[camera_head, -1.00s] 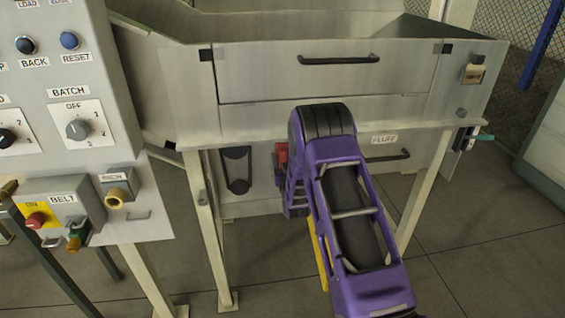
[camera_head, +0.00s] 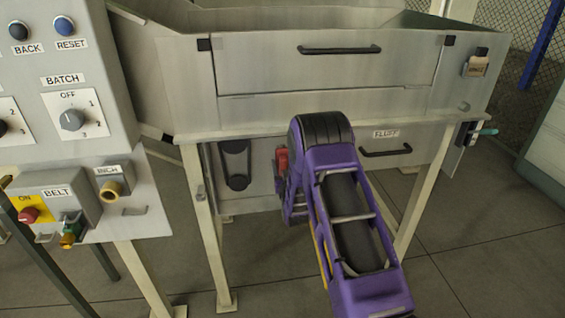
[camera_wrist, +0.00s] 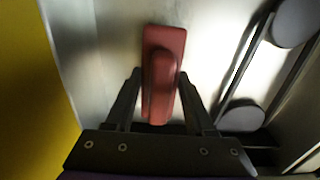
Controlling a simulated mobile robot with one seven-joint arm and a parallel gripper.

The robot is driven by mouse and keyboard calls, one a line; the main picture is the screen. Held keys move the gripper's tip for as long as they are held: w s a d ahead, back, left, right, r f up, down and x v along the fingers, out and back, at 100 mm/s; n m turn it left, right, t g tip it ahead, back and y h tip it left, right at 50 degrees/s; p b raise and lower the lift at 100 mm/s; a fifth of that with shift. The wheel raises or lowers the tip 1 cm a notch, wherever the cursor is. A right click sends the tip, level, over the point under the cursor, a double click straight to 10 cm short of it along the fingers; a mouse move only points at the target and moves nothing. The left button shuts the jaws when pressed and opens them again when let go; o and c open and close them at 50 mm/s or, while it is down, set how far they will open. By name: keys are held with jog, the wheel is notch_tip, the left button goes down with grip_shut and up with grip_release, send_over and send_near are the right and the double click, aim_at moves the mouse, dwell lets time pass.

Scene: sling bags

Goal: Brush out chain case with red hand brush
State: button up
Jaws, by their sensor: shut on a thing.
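A red hand brush (camera_wrist: 163,70) is between the two fingers of my gripper (camera_wrist: 160,95) in the wrist view, and the gripper is shut on it. In the head view the brush (camera_head: 282,160) shows as a small red patch left of my purple arm, which hides most of the gripper. The chain case (camera_head: 236,164) is a dark upright loop on the lower front of the steel machine, a little left of the brush. In the wrist view the chain case (camera_wrist: 243,115) is on the right, with two round ends, apart from the brush. Its inside is too dark to read.
The steel hopper machine (camera_head: 270,105) has a drawer handle (camera_head: 340,50) and a lower panel marked FLUFF (camera_head: 386,133). A control panel (camera_head: 75,90) with a BELT box (camera_head: 60,195) stands on the left. A yellow surface (camera_wrist: 35,90) fills the wrist view's left side.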

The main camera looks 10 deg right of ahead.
aim_at(279, 153)
jog(key=shift+w+f, duration=0.15)
jog(key=shift+f, duration=2.6)
jog(key=shift+c, duration=0.6)
jog(key=shift+f, duration=1.75)
jog(key=shift+w+a+r, duration=0.1)
jog(key=shift+a+r, duration=0.1)
jog(key=shift+a, duration=0.45)
jog(key=shift+r+p, duration=1.15)
jog(key=shift+r, duration=2.15)
jog(key=shift+r+p, duration=0.35)
jog(key=shift+r, duration=3.1)
jog(key=shift+f, duration=0.1)
jog(key=shift+b, duration=0.3)
